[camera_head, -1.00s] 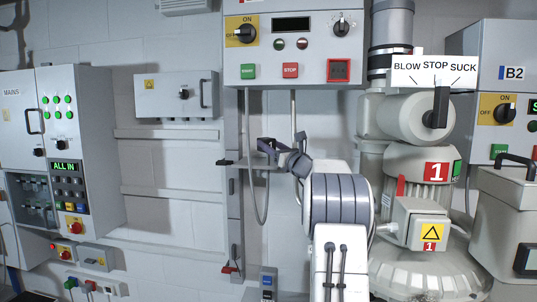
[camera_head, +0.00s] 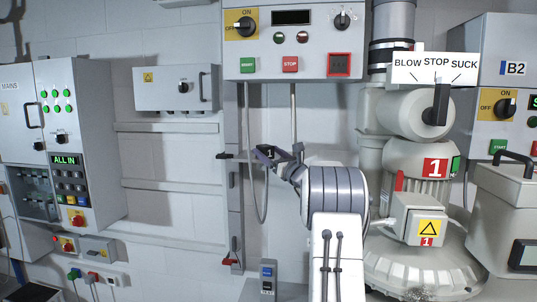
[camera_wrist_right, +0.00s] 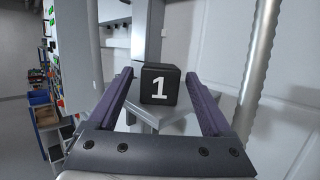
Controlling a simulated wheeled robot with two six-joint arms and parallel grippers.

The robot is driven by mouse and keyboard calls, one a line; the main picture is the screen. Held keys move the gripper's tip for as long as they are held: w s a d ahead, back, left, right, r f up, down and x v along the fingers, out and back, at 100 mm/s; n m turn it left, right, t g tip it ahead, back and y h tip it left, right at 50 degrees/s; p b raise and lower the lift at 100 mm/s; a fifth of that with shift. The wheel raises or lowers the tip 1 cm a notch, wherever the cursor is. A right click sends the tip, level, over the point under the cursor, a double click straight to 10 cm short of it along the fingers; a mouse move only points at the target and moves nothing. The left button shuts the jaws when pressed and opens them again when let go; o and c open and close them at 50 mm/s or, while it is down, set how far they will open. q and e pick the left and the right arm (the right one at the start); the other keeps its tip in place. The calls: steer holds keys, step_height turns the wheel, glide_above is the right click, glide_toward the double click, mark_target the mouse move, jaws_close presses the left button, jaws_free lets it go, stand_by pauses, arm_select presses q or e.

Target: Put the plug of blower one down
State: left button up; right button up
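The plug of blower one is a black cube with a white 1 (camera_wrist_right: 160,85). In the right wrist view it is upright on or just over a grey bracket-like support (camera_wrist_right: 146,115), between my right gripper's two purple fingers. The right gripper (camera_wrist_right: 161,92) is open, with a visible gap on each side of the plug. Blower one (camera_head: 422,165) is the large pale machine with a red 1 label at right. My left gripper is not in view.
A hanging cable (camera_head: 262,207) loops close to my right gripper. The control box with START and STOP buttons (camera_head: 300,45) is above it.

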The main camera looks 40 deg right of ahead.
steer(key=shift+r, duration=0.1)
steer(key=shift+s, duration=0.15)
steer(key=b+v, duration=0.6)
steer(key=v, duration=0.5)
steer(key=shift+s, duration=0.35)
steer(key=shift+a, duration=0.1)
